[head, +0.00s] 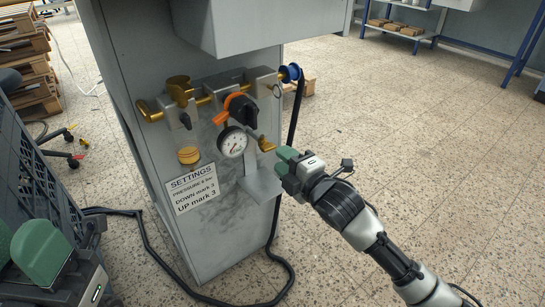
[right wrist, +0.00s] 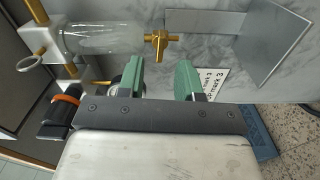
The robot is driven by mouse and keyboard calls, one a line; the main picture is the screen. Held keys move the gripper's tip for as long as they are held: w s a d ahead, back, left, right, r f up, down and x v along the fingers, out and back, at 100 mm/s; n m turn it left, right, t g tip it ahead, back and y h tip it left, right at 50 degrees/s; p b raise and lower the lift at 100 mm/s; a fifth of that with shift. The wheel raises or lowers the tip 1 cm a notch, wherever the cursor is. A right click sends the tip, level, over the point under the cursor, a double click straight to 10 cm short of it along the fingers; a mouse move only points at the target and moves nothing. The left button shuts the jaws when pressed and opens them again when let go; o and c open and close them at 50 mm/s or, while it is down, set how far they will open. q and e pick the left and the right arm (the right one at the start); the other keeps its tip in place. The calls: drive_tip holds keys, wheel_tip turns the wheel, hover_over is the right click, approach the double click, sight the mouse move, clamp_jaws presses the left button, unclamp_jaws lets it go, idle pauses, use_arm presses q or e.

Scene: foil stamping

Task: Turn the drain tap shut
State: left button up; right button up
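The drain tap (head: 266,144) is a small brass tap on the front of the grey machine cabinet, right of the pressure gauge. In the right wrist view the brass tap (right wrist: 160,40) sits at the end of a clear bowl (right wrist: 105,37). My right gripper (head: 286,160) is just right of and below the tap in the head view. Its green fingers (right wrist: 163,75) are apart with nothing between them, and the tap lies beyond the tips, in line with the gap. My left gripper (head: 22,248) is at the lower left, its green fingers apart, far from the tap.
A round pressure gauge (head: 232,142) and an orange ring (head: 238,101) are left of the tap. A grey bracket plate (head: 262,184) juts out below it. A settings sign (head: 195,188) is lower left. A black hose (head: 277,215) hangs by the cabinet's right edge. Floor at right is clear.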

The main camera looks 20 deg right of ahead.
sight(267, 147)
drive_tip(key=shift+b+x, duration=0.6)
drive_tip(key=shift+x, duration=1.6)
drive_tip(key=shift+c, duration=0.3)
clamp_jaws()
